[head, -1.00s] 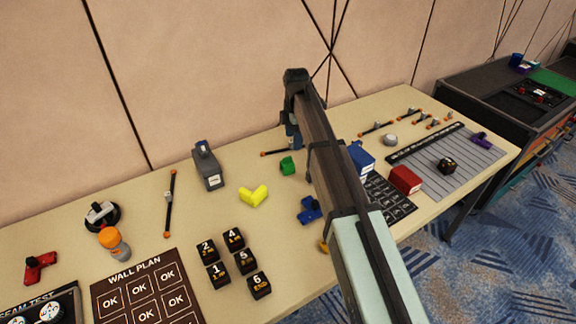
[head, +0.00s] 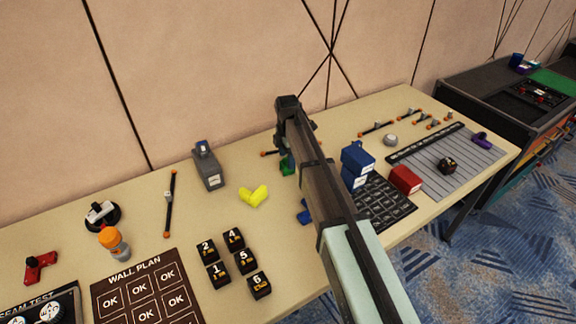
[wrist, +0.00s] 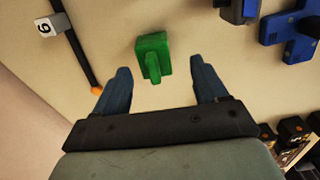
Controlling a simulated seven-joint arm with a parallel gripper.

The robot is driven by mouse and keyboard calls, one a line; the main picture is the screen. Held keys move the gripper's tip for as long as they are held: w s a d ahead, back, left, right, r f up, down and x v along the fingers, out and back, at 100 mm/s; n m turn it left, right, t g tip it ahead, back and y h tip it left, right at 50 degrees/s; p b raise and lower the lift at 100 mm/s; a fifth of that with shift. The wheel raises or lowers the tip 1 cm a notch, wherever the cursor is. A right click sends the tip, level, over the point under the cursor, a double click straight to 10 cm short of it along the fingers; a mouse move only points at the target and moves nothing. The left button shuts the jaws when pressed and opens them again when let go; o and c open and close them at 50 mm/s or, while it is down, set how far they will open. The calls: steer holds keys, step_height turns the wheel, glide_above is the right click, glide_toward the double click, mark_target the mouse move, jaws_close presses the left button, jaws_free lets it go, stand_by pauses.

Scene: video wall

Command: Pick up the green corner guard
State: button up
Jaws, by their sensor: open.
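The green corner guard (wrist: 152,57) lies on the table, and in the wrist view it sits ahead of my gripper, between the lines of its two blue fingers. My gripper (wrist: 159,88) is open and empty, with a finger to each side and the guard a little beyond the tips. In the head view the green corner guard (head: 287,167) shows only in part beside my gripper (head: 290,158), which is mostly hidden by my arm. Whether the fingers touch the table cannot be told.
A yellow corner piece (head: 253,196) lies to the left. Blue parts (wrist: 290,38) lie to the right in the wrist view. A black rod with orange ends (wrist: 78,45) lies on the left there. Numbered black blocks (head: 234,262) stand nearer the front.

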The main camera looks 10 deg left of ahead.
steer(key=shift+w+f, duration=0.25)
steer(key=shift+f, duration=1.05)
steer(key=shift+w+f, duration=0.2)
steer(key=shift+f, duration=1.05)
steer(key=shift+c, duration=0.4)
steer(key=c, duration=0.9)
steer(key=shift+c, duration=0.2)
